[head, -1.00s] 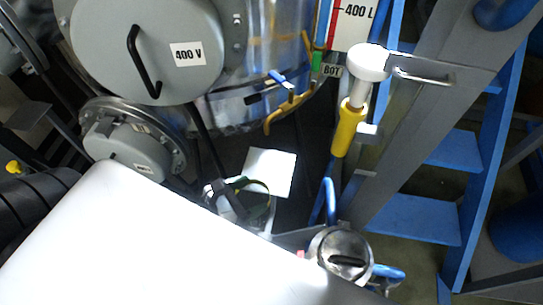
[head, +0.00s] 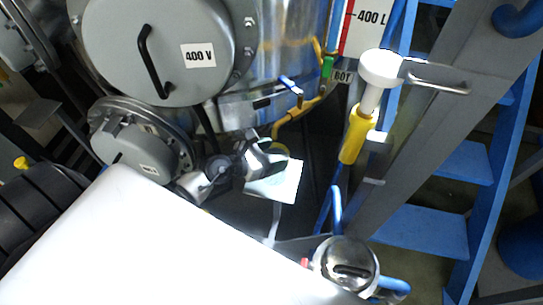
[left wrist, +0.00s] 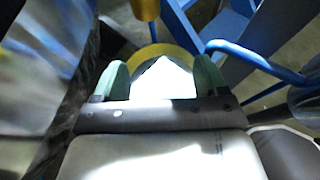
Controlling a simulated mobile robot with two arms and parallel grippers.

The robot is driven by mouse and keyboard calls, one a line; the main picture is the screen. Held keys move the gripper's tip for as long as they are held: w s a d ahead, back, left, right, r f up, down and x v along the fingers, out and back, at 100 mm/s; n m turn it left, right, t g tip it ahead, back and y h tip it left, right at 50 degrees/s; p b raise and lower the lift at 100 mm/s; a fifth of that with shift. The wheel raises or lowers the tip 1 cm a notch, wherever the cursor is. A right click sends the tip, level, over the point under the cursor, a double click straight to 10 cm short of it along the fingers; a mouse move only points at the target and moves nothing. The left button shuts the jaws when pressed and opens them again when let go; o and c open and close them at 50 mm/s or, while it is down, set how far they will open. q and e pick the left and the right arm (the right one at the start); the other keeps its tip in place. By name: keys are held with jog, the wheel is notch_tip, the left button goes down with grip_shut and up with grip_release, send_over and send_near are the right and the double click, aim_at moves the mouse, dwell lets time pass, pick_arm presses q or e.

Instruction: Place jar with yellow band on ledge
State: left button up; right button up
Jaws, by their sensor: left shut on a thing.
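Which surface is the ledge I cannot tell. My right gripper is not in view.
A steel vessel with a grey 400 V cover (head: 158,50) stands at upper left, a smaller flanged cover (head: 140,150) below it. A yellow-sleeved post with white cap (head: 381,68), blue steps (head: 425,232) and a round steel lid (head: 346,262) are at right.

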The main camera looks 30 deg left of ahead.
pick_arm(q)
jog(key=shift+f, duration=0.1)
jog(key=o, duration=1.4)
jog(key=shift+f, duration=0.15)
jog(key=shift+b+v, duration=0.3)
jog(key=shift+v, duration=5.8)
jog(key=shift+d, duration=0.1)
